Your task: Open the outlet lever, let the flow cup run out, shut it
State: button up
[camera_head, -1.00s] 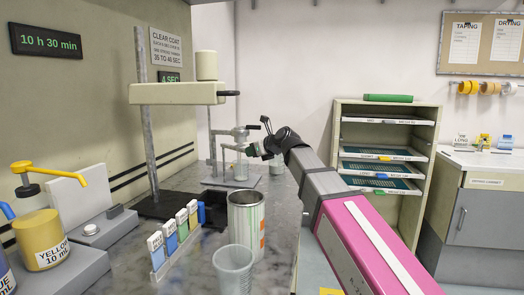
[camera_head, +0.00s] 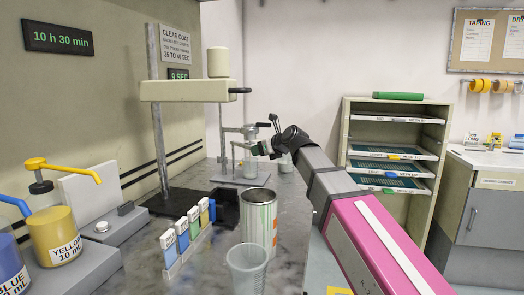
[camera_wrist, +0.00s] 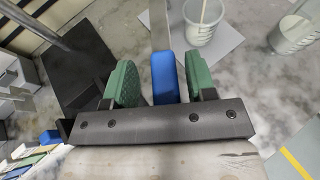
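The flow cup (camera_head: 249,131) sits on its stand at the middle back of the bench in the head view. A clear beaker (camera_head: 250,167) stands under it; the wrist view shows this beaker (camera_wrist: 205,28) with a thin pale streak down into it, which looks like liquid running. The outlet lever shows in the wrist view as a blue grip (camera_wrist: 165,80) on a narrow grey bar. My gripper (camera_wrist: 162,80) has its green fingers on either side of the blue grip, with visible gaps, so it is open around it. The contact is too small to see in the head view.
A wall display (camera_head: 179,75) reads 9 SEC. A second beaker (camera_wrist: 296,33) stands right of the first. A tall can (camera_head: 258,222), a plastic cup (camera_head: 247,268) and a row of swatches (camera_head: 188,236) occupy the near bench. A drying rack (camera_head: 395,115) stands at the right.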

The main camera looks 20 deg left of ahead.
jog(key=v, duration=1.1)
jog(key=shift+a, duration=0.2)
dwell(4.6)
jog(key=w+a+r+m+g+h, duration=0.2)
jog(key=r+m+h, duration=0.15)
jog(key=m, duration=1.45)
jog(key=w+a+r+m+g+h, duration=0.1)
jog(key=a+r+m+g+h, duration=0.3)
jog(key=m, duration=1.4)
jog(key=f, duration=0.3)
jog(key=w+a+f+t, duration=0.1)
jog(key=f, duration=0.3)
jog(key=a+f+t, duration=0.1)
jog(key=f, duration=0.3)
jog(key=shift+w+a+h, duration=0.15)
jog(key=shift+w+h, duration=0.1)
jog(key=shift+w, duration=0.15)
